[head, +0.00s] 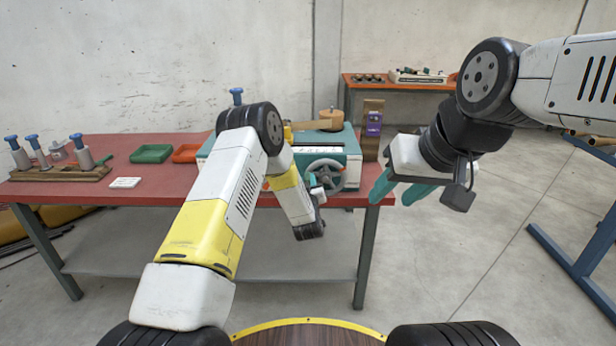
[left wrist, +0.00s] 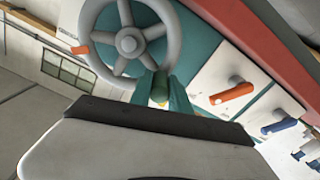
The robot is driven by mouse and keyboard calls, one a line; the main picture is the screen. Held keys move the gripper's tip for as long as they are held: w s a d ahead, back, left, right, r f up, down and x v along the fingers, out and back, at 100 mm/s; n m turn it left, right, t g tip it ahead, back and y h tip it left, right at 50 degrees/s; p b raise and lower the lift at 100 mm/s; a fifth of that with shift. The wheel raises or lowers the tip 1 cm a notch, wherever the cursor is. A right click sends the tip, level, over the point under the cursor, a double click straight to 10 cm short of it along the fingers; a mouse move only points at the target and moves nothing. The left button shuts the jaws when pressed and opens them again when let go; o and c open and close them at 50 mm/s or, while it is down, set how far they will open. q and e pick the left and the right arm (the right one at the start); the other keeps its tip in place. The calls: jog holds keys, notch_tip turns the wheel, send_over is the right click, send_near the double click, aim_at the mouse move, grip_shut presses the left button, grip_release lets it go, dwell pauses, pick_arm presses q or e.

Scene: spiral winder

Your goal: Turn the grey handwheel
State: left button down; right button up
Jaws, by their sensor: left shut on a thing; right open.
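The grey handwheel (head: 342,177) is on the front of a teal and white machine (head: 345,148) at the right end of the red table. In the left wrist view the spoked wheel (left wrist: 128,42) fills the top left. My left gripper (head: 316,188) is at the wheel's left side in the head view. Its teal fingers (left wrist: 161,88) are shut at the lower edge of the wheel, on its rim or a grip there; the exact contact is hidden. My right gripper (head: 398,191) is open and empty, in the air right of the table.
An orange handle (left wrist: 232,94) and a blue handle (left wrist: 279,126) stick out of the machine's white front. A green tray (head: 151,153), an orange tray (head: 186,153) and a wooden rack (head: 62,174) lie farther left.

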pick_arm(q)
jog(key=shift+f, duration=0.1)
dwell(0.9)
jog(key=d+f+n, duration=0.3)
jog(key=f+n, duration=0.1)
jog(key=n, duration=0.7)
jog(key=d+f+n, duration=0.3)
jog(key=f+n, duration=0.1)
jog(key=n, duration=0.6)
jog(key=shift+d+f+n, duration=0.25)
jog(key=shift+d+n, duration=0.1)
jog(key=shift+n, duration=0.05)
jog(key=shift+s, duration=0.1)
dwell(0.3)
jog(key=c, duration=1.2)
grip_release()
jog(key=shift+r, duration=0.1)
jog(key=shift+c, duration=0.2)
